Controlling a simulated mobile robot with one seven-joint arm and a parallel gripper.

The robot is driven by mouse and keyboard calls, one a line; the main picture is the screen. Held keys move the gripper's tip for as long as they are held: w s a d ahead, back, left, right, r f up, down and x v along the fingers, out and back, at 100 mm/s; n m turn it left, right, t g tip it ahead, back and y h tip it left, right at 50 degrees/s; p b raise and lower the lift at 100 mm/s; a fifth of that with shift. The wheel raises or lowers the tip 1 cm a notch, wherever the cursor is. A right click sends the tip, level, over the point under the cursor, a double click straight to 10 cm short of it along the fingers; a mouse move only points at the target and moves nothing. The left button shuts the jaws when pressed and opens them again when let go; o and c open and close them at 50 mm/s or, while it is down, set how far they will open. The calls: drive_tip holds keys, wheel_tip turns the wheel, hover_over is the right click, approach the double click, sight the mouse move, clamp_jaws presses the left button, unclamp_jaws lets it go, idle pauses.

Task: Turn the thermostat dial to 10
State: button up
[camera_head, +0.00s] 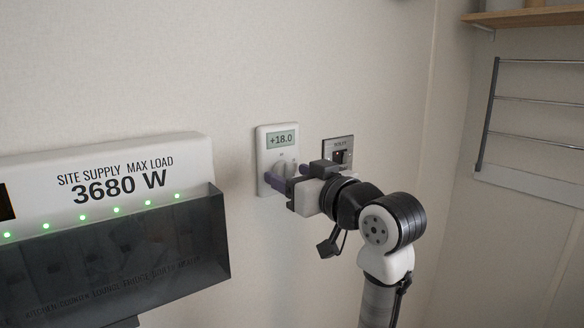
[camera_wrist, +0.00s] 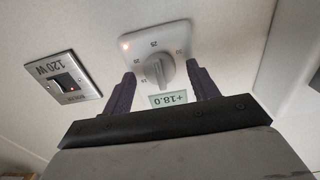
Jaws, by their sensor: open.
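The thermostat (camera_head: 277,158) is a white wall panel with a display (camera_head: 282,139) reading +18.0. Its round grey-white dial (camera_wrist: 158,70) has a raised grip bar and shows upside down in the wrist view. My gripper (camera_head: 281,178) is at the lower part of the thermostat. In the wrist view, its two purple fingers (camera_wrist: 164,87) are open, one on each side of the dial, with gaps visible between them and the dial. In the head view, the fingers partly hide the dial.
A small metal switch plate (camera_head: 338,150) with a red light is right of the thermostat, close behind my gripper. A site supply box (camera_head: 105,165) marked 3680 W, with green lights and a dark cover, juts out at left. A rack (camera_head: 535,103) hangs at right.

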drive_tip(key=shift+w+a, duration=0.15)
drive_tip(key=shift+w, duration=0.05)
drive_tip(key=c, duration=1)
